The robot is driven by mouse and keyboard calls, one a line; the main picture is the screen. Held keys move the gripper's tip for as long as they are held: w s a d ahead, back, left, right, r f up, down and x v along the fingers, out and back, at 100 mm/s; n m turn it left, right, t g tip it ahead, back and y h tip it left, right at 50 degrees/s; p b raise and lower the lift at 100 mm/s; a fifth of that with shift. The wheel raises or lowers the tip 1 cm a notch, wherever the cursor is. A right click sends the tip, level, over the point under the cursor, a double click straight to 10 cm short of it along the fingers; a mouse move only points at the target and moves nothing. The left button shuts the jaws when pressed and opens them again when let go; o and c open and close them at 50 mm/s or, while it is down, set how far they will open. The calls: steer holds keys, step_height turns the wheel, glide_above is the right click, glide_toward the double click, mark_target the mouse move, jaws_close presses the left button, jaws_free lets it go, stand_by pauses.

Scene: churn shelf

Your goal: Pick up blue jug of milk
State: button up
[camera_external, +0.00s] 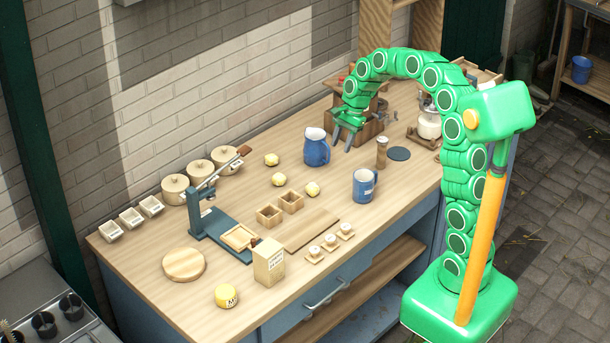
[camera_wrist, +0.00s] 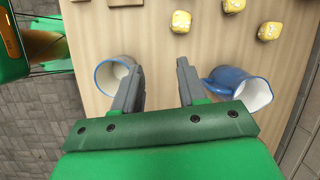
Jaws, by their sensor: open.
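The blue jug (camera_external: 316,151) stands upright on the wooden worktop in the external view. In the wrist view a blue jug with a pale inside (camera_wrist: 240,88) is at the right, beside the right finger. A blue mug (camera_external: 363,188) stands nearer the front edge. It shows at the left in the wrist view (camera_wrist: 113,74), beside the left finger. My gripper (camera_external: 346,136) is open, with its fingers pointing down, just right of the jug in the external view. In the wrist view the space between my fingertips (camera_wrist: 159,72) is empty. I cannot tell whether a finger touches the jug.
Yellow lumps (camera_external: 271,159) lie left of the jug. A brown grinder-like cylinder (camera_external: 382,155) and a dark round mat (camera_external: 399,154) are to its right. A wooden box (camera_external: 369,131) stands behind my gripper. Two small wooden boxes (camera_external: 269,216) and a board (camera_external: 311,229) lie in front.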

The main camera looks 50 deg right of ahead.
mark_target(319, 150)
steer(key=w+d+f+m+t, duration=0.1)
steer(key=w+d+f+m, duration=0.5)
steer(key=w+d, duration=0.3)
steer(key=shift+a+x, duration=0.2)
steer(key=shift+x, duration=3.85)
steer(key=shift+s, duration=0.1)
jaws_close()
